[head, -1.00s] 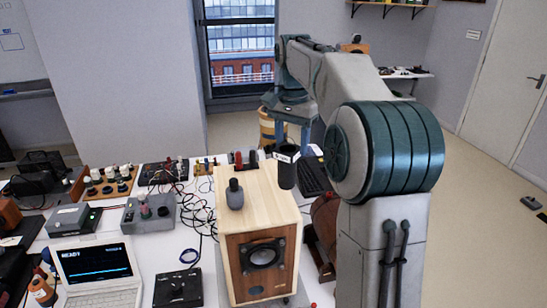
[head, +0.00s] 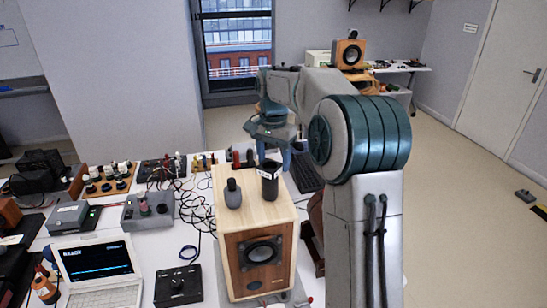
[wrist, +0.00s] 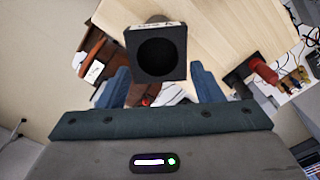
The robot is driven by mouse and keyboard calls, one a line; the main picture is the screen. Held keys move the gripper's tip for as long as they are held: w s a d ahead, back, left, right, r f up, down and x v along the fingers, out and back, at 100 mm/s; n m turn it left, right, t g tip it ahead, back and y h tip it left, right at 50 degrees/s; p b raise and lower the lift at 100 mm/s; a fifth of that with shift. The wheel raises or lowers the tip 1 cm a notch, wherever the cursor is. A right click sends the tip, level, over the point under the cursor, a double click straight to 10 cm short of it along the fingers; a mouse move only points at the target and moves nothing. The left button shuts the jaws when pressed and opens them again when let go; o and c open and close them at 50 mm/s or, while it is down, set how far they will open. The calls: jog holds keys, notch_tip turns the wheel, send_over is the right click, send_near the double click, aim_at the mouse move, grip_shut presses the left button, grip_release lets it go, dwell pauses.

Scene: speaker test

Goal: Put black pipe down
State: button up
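The black pipe (head: 270,183), with a white label band near its top, stands upright on the pale wooden top of a speaker box (head: 246,206), near its right edge. In the wrist view I look down at the pipe's dark open end (wrist: 157,54), just past my fingertips. My gripper (head: 271,150) is above and behind the pipe in the head view. Its two blue fingers (wrist: 160,75) are spread apart, with nothing held between them.
A dark grey bottle-shaped object (head: 233,194) stands on the box, left of the pipe. A red cylinder (wrist: 263,70) is at the right in the wrist view. A laptop (head: 95,262), cables and several small devices crowd the table to the left.

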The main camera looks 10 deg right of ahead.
jog(key=shift+o, duration=0.5)
notch_tip(320, 180, up, 11)
jog(key=s+a+r+n+t, duration=0.1)
jog(key=s+a+r+n, duration=0.15)
jog(key=s, duration=0.45)
jog(key=s+f+n+t, duration=0.1)
jog(key=s+f+n, duration=0.1)
jog(key=s+f, duration=0.3)
jog(key=s+f+n+t, duration=0.1)
jog(key=s+f, duration=0.3)
jog(key=s, duration=0.7)
jog(key=s+f+n+t, duration=0.1)
jog(key=s+f+n, duration=0.2)
jog(key=s+f, duration=0.2)
jog(key=s, duration=0.3)
jog(key=shift+s+d+f+t, duration=0.15)
jog(key=shift+d+f+t, duration=0.15)
jog(key=shift+d, duration=0.1)
